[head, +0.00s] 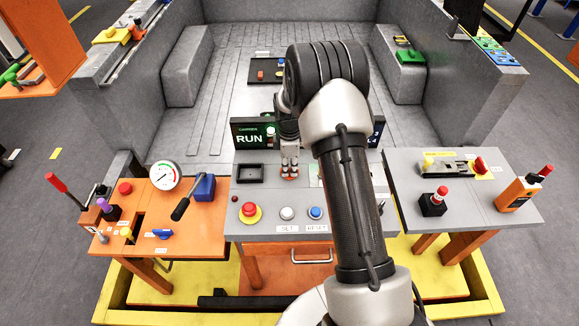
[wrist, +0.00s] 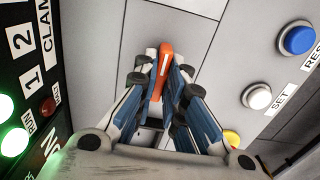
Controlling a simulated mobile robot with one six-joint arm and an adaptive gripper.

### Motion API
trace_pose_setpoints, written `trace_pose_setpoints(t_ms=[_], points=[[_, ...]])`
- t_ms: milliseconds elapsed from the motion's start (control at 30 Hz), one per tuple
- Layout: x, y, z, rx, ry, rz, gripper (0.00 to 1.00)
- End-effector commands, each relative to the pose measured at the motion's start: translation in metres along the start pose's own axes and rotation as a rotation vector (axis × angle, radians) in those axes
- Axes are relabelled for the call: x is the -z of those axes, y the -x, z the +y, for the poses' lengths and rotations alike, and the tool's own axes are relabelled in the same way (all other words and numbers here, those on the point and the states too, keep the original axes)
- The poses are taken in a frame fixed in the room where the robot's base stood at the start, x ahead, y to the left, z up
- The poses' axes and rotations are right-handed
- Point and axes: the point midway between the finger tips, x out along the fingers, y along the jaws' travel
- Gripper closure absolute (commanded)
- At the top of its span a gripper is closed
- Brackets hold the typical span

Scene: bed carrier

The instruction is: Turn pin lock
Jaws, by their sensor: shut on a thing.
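My gripper (head: 290,172) points down over the middle grey console (head: 262,218). In the wrist view my gripper (wrist: 165,85) has its fingers closed around a narrow orange handle (wrist: 164,60). Only a small orange part of the handle (head: 290,178) shows below the fingers in the head view. The lower part of the handle and its mount are hidden by the fingers. I see no label naming the pin lock, so I cannot tell for certain that this handle belongs to it.
Behind my gripper stands a dark panel reading RUN (head: 250,134). In front are a red mushroom button (head: 250,212), a white SET button (head: 287,213) and a blue RESET button (head: 316,212). An orange table (head: 150,258) stands left, a grey table (head: 470,222) right.

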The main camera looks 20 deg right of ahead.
Motion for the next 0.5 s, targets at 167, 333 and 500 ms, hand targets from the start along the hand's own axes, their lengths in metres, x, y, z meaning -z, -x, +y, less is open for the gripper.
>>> trace_pose_setpoints(t_ms=[167, 333, 500], points=[[0.0003, 0.0002, 0.0004, -0.001, 0.005, 0.0, 1.0], [0.0003, 0.0002, 0.0003, -0.001, 0.005, 0.0, 1.0], [0.0002, 0.0002, 0.0003, -0.001, 0.004, 0.0, 0.78]])
